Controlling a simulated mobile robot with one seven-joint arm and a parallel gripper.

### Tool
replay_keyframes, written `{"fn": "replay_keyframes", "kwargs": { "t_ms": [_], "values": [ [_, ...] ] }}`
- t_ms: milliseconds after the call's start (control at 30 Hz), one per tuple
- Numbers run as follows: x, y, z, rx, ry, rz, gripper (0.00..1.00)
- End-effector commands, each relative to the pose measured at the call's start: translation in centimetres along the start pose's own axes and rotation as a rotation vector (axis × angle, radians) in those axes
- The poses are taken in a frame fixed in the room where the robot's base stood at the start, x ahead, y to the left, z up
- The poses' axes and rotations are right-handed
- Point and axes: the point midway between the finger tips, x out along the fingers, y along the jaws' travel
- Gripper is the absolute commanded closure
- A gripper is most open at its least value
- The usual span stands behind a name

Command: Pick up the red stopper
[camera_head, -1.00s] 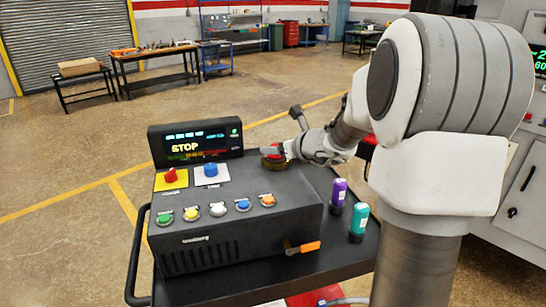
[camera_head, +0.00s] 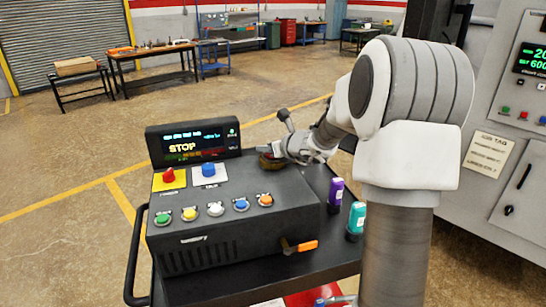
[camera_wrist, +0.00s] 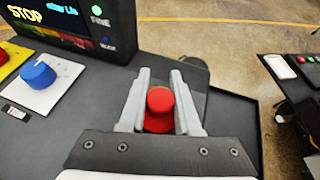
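The red stopper (camera_wrist: 159,104) is a round knob with a narrower top, upright between my two fingers in the wrist view. My gripper (camera_wrist: 160,74) has its fingers apart, one on either side of the stopper, with only narrow gaps beside it. I see no clear grip. In the head view my gripper (camera_head: 284,150) is low at the back right corner of the control box, above a brownish round piece (camera_head: 269,162). The stopper is hidden there.
The dark control box (camera_head: 236,223) has red and blue knobs, several coloured buttons and a STOP display (camera_head: 194,144) at its back. A purple bottle (camera_head: 335,195) and a teal bottle (camera_head: 355,221) stand right of it on the cart. A furnace cabinet (camera_head: 510,160) stands at right.

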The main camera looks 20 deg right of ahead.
Motion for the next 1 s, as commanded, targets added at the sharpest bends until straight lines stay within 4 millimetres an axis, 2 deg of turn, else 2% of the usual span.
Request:
{"fn": "replay_keyframes", "kwargs": {
  "t_ms": [33, 133, 667, 767, 967, 1000],
  "values": [
    [0.0, 0.0, 0.0, 0.0, 0.0, 0.0, 0.84],
    [0.0, 0.0, 0.0, 0.0, 0.0, 0.0, 1.0],
    [-0.3, 0.0, 0.6, 0.0, -0.002, -0.001, 1.0],
    [-0.7, 0.0, 1.4, -0.002, -0.003, -0.001, 1.0],
    [-2.1, -0.1, 4.4, -0.004, -0.004, -0.002, 1.0],
    [-3.0, -1.0, 4.3, -0.002, -0.003, -0.006, 1.0]
  ]
}}
